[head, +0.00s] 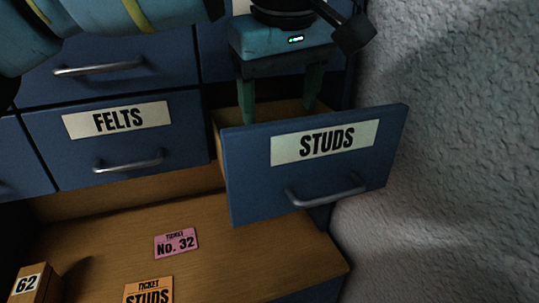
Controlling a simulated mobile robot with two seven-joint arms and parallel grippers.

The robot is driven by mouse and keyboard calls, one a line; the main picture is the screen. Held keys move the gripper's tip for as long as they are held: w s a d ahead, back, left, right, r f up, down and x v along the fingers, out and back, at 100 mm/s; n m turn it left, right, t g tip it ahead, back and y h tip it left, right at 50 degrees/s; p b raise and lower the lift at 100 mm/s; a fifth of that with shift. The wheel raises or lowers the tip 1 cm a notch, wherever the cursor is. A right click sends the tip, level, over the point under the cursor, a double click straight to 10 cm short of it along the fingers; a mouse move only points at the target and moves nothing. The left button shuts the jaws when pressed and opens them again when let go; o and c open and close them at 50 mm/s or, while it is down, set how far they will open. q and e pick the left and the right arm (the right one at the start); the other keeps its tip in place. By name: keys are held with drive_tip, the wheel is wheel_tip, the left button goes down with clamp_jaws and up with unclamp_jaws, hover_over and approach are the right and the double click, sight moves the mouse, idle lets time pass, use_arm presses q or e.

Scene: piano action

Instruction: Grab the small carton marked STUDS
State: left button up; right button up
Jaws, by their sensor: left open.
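A blue drawer (250,190) with a white STUDS label (325,142) and a metal handle stands pulled out of the cabinet. My left gripper (280,106) points down into this drawer, just behind its front panel. Its two green fingers are open and wide apart, and their tips are hidden by the panel. No small carton marked STUDS shows; most of the drawer's inside is hidden by its front and my gripper. My right gripper is not in view.
A shut FELTS drawer (180,150) is to the left. A rough grey wall (460,150) stands close on the right.

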use_arm(q)
drive_tip(key=shift+w+a+f+y, duration=0.1)
drive_tip(key=shift+a+f+y, duration=0.15)
drive_tip(key=shift+f, duration=0.25)
drive_tip(key=shift+a+f+y, duration=0.1)
drive_tip(key=shift+f+y, duration=0.25)
drive_tip(key=shift+f, duration=0.1)
drive_tip(key=shift+w+d+f, duration=0.1)
drive_tip(key=shift+d, duration=0.05)
drive_tip(key=shift+x, duration=0.8)
drive_tip(key=shift+a+x, duration=0.15)
drive_tip(key=shift+x, duration=1.35)
drive_tip(key=shift+a+x, duration=0.1)
drive_tip(key=shift+x, duration=1.4)
drive_tip(key=shift+w, duration=0.1)
drive_tip(key=c, duration=1.1)
wheel_tip(320, 180, up, 10)
drive_tip(key=shift+r, duration=0.1)
